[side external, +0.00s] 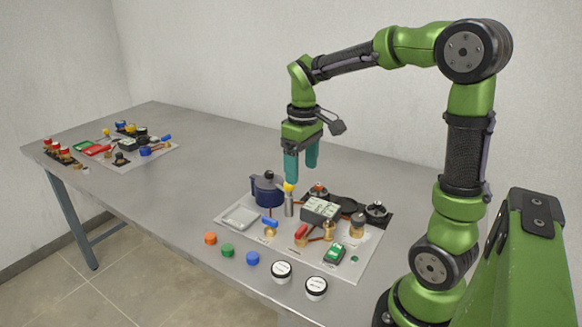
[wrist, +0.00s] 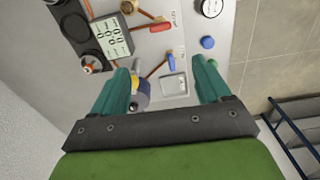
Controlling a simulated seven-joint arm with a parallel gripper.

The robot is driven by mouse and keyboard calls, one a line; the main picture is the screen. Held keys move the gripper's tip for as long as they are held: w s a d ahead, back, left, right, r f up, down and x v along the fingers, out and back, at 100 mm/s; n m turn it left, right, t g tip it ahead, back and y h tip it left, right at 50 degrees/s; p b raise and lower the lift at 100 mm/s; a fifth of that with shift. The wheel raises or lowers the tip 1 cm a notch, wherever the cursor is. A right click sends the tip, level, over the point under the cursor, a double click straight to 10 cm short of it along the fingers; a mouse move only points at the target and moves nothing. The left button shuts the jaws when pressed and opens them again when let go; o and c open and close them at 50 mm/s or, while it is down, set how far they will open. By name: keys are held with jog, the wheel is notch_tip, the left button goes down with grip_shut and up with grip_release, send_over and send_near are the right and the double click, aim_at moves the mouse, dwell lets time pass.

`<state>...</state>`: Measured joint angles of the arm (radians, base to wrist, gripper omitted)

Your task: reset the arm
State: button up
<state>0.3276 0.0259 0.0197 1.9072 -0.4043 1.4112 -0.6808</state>
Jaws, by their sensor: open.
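My green arm holds my gripper (side external: 301,172) above the back left part of the plate exchanger board (side external: 349,264). The two teal fingers point down and stand apart with nothing between them. The wrist view also shows my gripper (wrist: 166,85), its fingers spread over the board. Below the fingers is a dark blue pot-like vessel (side external: 267,191) with a black knob. A small post with a yellow top (side external: 289,188) stands beside the vessel. In the wrist view the vessel (wrist: 142,97) is partly hidden by the left finger.
The board carries a grey display box (side external: 320,210), a red-handled valve (side external: 301,232), a blue-handled valve (side external: 269,223) and a square tray (side external: 241,217). Orange, green and blue caps (side external: 252,258) and two round white gauges (side external: 281,271) lie along the front. A second board (side external: 130,155) stands far left. The table middle is clear.

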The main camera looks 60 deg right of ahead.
jog(key=s+a+r+m+t+y, duration=0.2)
jog(key=s+a+t, duration=0.5)
jog(key=a, duration=0.6)
jog(key=shift+s+a+r+m, duration=0.3)
jog(key=shift+s+r+m, duration=0.4)
jog(key=shift+s+m, duration=0.15)
dwell(3.7)
